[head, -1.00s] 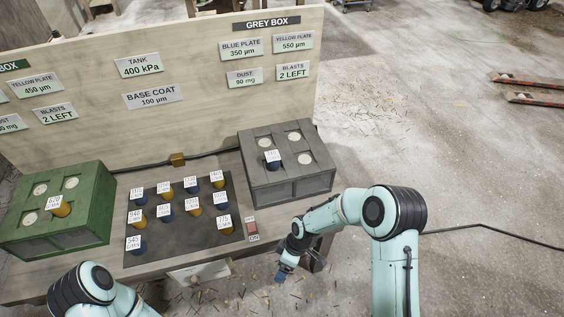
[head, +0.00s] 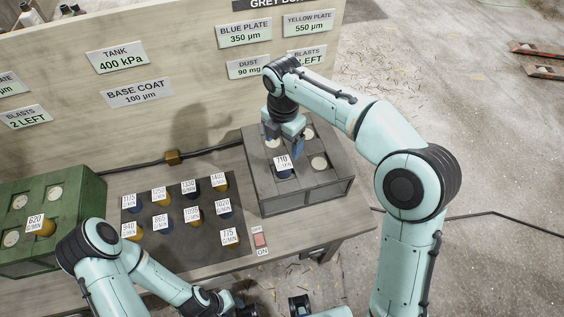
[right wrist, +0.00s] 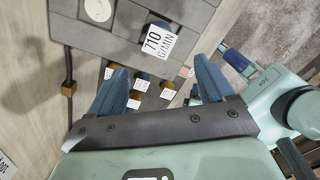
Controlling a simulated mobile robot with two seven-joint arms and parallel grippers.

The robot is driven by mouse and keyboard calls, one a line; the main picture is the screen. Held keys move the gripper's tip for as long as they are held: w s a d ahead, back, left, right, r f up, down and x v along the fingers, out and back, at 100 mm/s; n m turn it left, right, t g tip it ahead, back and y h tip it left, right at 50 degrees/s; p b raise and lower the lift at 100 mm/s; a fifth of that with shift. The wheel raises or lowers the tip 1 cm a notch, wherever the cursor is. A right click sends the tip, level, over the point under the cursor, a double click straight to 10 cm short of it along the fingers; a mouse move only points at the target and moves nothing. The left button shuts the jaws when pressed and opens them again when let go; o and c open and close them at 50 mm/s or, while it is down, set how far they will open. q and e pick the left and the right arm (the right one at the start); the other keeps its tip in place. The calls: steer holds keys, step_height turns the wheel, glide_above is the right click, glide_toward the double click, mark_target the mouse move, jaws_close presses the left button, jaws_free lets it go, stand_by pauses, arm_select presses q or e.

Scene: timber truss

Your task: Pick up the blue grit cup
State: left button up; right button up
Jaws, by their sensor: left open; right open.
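A blue grit cup (head: 283,173) with a white 710 g/min label stands in a near hole of the grey box (head: 325,192). Its label (right wrist: 158,40) also shows in the right wrist view, just beyond the fingertips. My right gripper (head: 284,137) is open and empty above the grey box, behind the cup in the head view. Its two blue fingers (right wrist: 161,65) are spread in the wrist view. My left gripper (head: 300,306) is low at the bottom edge, partly cut off; it is open. More blue and yellow labelled cups stand on the dark tray (head: 178,242).
The green box (head: 80,222) on the left holds a yellow 620 cup (head: 42,227). A sign board (head: 190,105) rises behind the boxes. Other grey box holes show white discs.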

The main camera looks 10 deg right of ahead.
mark_target(283, 163)
step_height(283, 163, down, 11)
steer(key=shift+w+r+b, duration=0.1)
steer(key=shift+b, duration=0.5)
steer(key=c, duration=1.2)
